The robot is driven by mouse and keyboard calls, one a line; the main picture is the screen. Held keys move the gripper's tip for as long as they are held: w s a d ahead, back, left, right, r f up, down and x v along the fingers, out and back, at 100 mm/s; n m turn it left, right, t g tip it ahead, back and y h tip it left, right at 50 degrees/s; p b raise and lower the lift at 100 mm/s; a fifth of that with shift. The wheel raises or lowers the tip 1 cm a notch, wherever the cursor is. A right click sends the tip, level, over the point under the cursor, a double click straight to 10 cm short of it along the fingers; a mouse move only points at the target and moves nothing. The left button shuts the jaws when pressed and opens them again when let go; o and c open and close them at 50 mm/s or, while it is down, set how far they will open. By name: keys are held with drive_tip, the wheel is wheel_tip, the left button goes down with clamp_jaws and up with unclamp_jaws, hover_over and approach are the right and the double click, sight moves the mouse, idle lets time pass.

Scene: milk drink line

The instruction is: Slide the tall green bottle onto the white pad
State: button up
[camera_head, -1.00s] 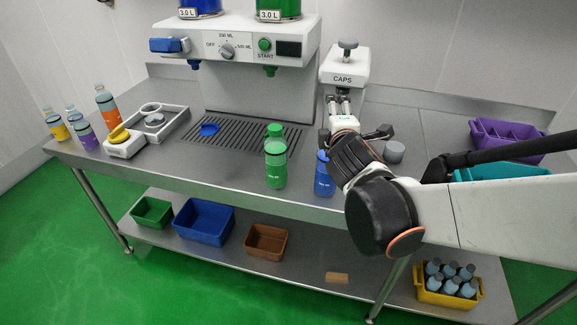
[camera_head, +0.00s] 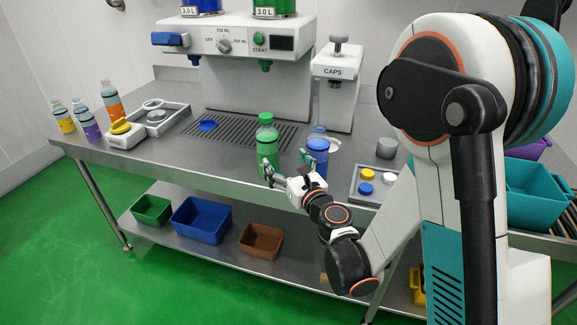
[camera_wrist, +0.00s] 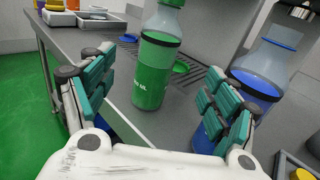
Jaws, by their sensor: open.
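The tall green bottle (camera_head: 266,138) stands upright on the steel table, in front of the slotted drain. In the wrist view the green bottle (camera_wrist: 157,65) stands beyond the gap between my fingers. My gripper (camera_head: 288,167) is low at the table's front side, open and empty. In the head view its left finger overlaps the green bottle and its right finger overlaps a blue bottle (camera_head: 316,148). I cannot tell whether either finger touches a bottle. A pale flat patch, perhaps the white pad (camera_head: 333,145), shows behind the blue bottle, partly hidden.
The blue bottle (camera_wrist: 262,68) stands close behind my right finger. A grey tray with caps (camera_head: 361,188) and a grey cylinder (camera_head: 387,148) are to the right. The caps dispenser (camera_head: 335,75) stands behind.

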sight(271, 146)
drive_tip(key=p+x, duration=0.3)
drive_tip(key=x, duration=0.9)
drive_tip(key=shift+w+a+f, duration=0.1)
drive_tip(key=shift+f, duration=0.05)
drive_tip(key=shift+w+a, duration=0.25)
drive_tip(key=shift+w, duration=0.4)
